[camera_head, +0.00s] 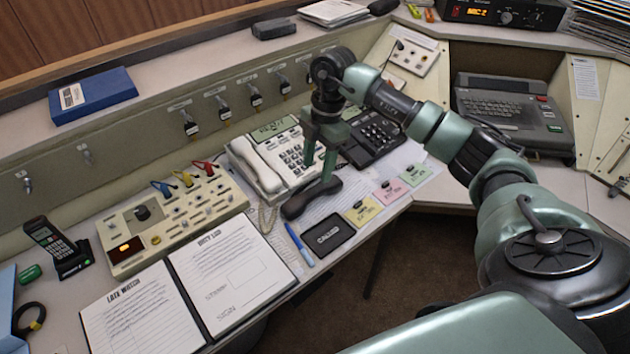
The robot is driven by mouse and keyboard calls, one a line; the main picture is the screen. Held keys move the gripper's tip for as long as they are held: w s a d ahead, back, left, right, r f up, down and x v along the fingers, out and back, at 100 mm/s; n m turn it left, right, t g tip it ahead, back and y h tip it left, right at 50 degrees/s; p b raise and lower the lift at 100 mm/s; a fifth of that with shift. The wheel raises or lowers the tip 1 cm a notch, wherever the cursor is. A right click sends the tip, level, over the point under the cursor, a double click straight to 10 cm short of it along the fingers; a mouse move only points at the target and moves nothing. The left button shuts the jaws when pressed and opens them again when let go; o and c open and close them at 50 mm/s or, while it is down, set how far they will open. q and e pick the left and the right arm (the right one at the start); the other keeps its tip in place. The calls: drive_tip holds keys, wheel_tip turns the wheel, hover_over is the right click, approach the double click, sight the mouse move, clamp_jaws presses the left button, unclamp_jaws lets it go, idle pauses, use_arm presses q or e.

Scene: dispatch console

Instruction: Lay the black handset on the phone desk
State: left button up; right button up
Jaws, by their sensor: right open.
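The black handset (306,200) lies on the desk (392,209), partly over white paper, in front of the white telephone. My right gripper (318,171) points down just above and behind the handset, its two fingers apart. The right fingertip overlaps the handset's far end in the picture; I cannot tell whether it touches. The black desk phone (373,135) stands behind the gripper, partly covered by it. The white telephone (287,157) has its own white handset (257,165) on it. My left gripper is not in view.
A black pad (328,235), a blue pen (300,245) and coloured notes (388,190) lie close around the handset. A beige switch panel (172,218) and an open log binder (232,277) are to the left. A grey keyboard terminal (513,112) stands at the right.

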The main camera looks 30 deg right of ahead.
drive_tip(key=shift+d+r, duration=0.2)
drive_tip(key=shift+r, duration=0.95)
drive_tip(key=shift+d+r, duration=0.15)
drive_tip(key=shift+r, duration=1)
